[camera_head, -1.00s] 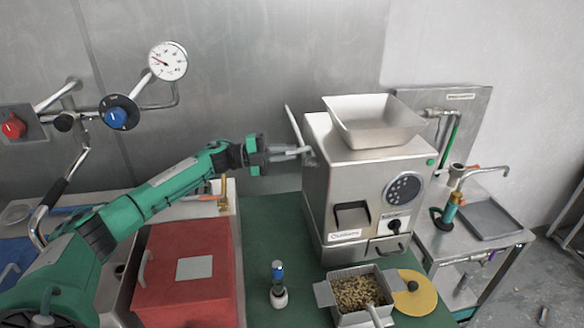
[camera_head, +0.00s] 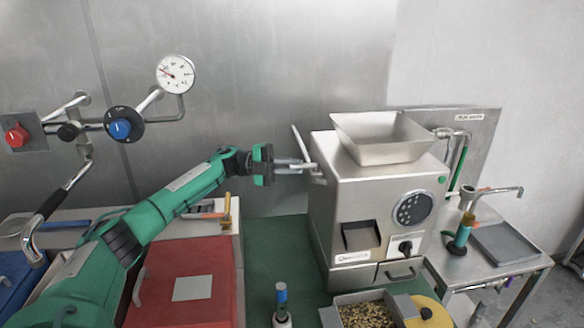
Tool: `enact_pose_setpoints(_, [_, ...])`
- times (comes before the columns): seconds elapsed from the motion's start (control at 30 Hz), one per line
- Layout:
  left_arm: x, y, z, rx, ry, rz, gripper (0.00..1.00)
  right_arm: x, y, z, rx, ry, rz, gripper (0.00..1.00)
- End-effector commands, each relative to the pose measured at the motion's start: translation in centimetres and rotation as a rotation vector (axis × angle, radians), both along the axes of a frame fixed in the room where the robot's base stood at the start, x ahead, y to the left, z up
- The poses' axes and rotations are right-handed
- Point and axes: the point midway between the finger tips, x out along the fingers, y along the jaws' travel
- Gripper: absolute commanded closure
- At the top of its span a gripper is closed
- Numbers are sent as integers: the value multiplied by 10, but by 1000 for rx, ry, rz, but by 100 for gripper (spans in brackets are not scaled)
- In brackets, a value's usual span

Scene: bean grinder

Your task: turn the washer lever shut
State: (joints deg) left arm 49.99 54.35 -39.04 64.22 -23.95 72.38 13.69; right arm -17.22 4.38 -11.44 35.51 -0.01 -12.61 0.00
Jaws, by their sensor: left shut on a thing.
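A pale metal lever (camera_head: 300,143) stands up, tilted, at the left side of the steel grinder (camera_head: 338,215). My left gripper (camera_head: 309,167) reaches in from the left and is shut on the lever near its lower end. The fingers partly hide the spot where they grip it. How the lever joins the housing is too small to tell. My right gripper is not in view.
A wide steel hopper (camera_head: 380,150) sits on the grinder. A tray of beans (camera_head: 366,315) and a yellow lid (camera_head: 432,312) stand in front. A red box (camera_head: 190,265) lies under my left arm. Red and blue knobs (camera_head: 120,129) are on the wall pipes.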

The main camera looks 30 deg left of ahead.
Motion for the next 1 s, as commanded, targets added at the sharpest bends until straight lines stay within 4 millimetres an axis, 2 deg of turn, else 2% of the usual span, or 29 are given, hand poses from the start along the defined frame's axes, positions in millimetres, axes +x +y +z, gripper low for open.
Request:
enact_pose_setpoints(0.03, [0,-1,-1,0,1,-4,84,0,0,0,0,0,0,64])
enact_pose_setpoints(0.07, [0,-1,-1,0,1,-4,78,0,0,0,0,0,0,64])
enact_pose_setpoints(0.33, [0,0,-1,0,0,-2,78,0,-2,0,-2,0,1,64])
enact_pose_setpoints(0.47, [-2,7,-3,0,0,0,78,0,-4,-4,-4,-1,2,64])
enact_pose_setpoints(0.57, [-7,21,-5,1,-1,2,78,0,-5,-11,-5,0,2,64])
enact_pose_setpoints(0.73, [-19,58,-10,1,1,2,78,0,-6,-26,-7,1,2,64])
enact_pose_setpoints(1.0, [-36,110,-12,0,0,0,78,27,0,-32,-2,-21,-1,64])
